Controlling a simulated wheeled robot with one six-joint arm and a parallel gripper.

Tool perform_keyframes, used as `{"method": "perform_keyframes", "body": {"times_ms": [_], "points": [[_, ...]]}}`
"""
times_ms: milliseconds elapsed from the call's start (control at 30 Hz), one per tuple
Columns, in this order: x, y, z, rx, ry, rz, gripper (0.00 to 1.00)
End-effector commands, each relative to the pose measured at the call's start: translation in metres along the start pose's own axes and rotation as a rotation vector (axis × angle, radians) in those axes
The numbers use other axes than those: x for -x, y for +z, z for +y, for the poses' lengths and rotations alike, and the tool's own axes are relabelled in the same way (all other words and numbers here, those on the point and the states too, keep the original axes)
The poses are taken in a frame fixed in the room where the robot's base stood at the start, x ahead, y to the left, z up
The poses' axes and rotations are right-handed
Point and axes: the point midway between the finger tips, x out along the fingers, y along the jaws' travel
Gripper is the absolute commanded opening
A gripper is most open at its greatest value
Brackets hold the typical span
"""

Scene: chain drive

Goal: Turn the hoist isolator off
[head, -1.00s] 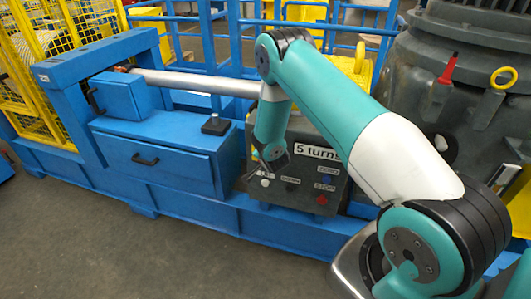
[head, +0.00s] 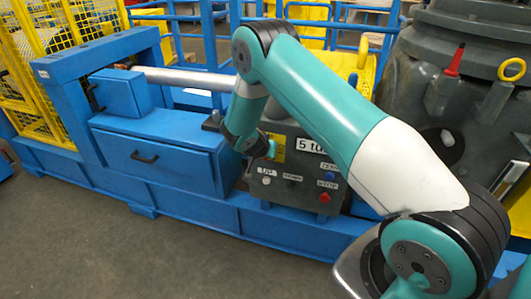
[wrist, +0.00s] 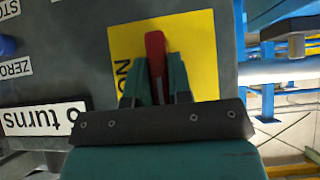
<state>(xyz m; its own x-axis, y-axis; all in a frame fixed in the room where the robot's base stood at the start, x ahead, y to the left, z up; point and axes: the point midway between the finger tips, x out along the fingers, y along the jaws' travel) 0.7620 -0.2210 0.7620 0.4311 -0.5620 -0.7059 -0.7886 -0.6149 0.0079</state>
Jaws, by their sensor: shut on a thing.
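The hoist isolator is a red lever (wrist: 155,50) on a yellow square plate (wrist: 195,45) on the grey control box. The letters "ON" show on the plate, left of the lever in the wrist view. My gripper (wrist: 156,75) is shut on the red lever, with one teal finger on each side of it. In the head view my gripper (head: 262,148) is at the upper left of the control box (head: 300,175), in front of part of the yellow plate (head: 277,143). The lever is hidden there.
Below the plate are a white button (head: 266,181), a blue button (head: 329,176) and a red button (head: 324,198). A "5 turns" sign (head: 312,146), partly covered by my arm, is to the right. A blue cabinet (head: 150,160) stands left.

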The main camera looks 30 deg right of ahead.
Motion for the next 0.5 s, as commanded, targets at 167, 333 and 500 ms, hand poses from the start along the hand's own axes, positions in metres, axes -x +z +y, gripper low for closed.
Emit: {"method": "perform_keyframes", "body": {"times_ms": [167, 333, 500], "points": [[-0.0011, 0.0029, 0.0016, 0.009, 0.008, -0.006, 0.00], [-0.0012, 0.0031, 0.0018, 0.009, 0.009, -0.007, 0.00], [-0.0012, 0.0029, 0.0017, 0.008, 0.008, -0.006, 0.42]]}}
